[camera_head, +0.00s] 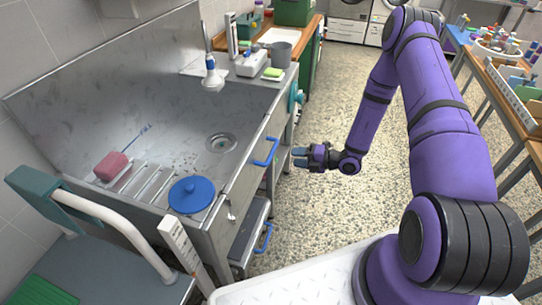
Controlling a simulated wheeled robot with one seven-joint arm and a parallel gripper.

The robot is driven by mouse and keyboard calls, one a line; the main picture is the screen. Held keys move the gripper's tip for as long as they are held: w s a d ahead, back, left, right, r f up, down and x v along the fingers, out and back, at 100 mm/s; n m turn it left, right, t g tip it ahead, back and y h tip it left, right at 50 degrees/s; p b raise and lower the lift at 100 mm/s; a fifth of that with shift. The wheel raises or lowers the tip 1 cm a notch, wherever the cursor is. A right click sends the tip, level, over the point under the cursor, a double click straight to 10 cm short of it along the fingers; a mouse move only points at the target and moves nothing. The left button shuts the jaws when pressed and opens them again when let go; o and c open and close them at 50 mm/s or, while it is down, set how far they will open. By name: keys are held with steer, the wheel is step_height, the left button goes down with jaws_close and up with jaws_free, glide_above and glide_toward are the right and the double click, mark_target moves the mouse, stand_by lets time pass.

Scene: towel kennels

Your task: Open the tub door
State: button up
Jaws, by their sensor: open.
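The stainless steel tub (110,75) fills the left of the view. The tub door (248,165) appears to be the panel in its front wall, and it looks shut. It carries a blue bar handle (267,152). My gripper (298,158) is open and empty, its blue-tipped fingers pointing left toward the handle. It looks a short way to the right of the handle, with a small gap visible between them.
A step with another blue handle (264,238) sits below. A grooming table (90,270) is at front left. A cluttered bench (505,100) stands right. Speckled floor (300,215) between is clear.

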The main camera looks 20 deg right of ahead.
mark_target(271, 154)
steer(key=x, duration=1)
steer(key=shift+w+a, duration=0.2)
steer(key=shift+a, duration=0.1)
jaws_close()
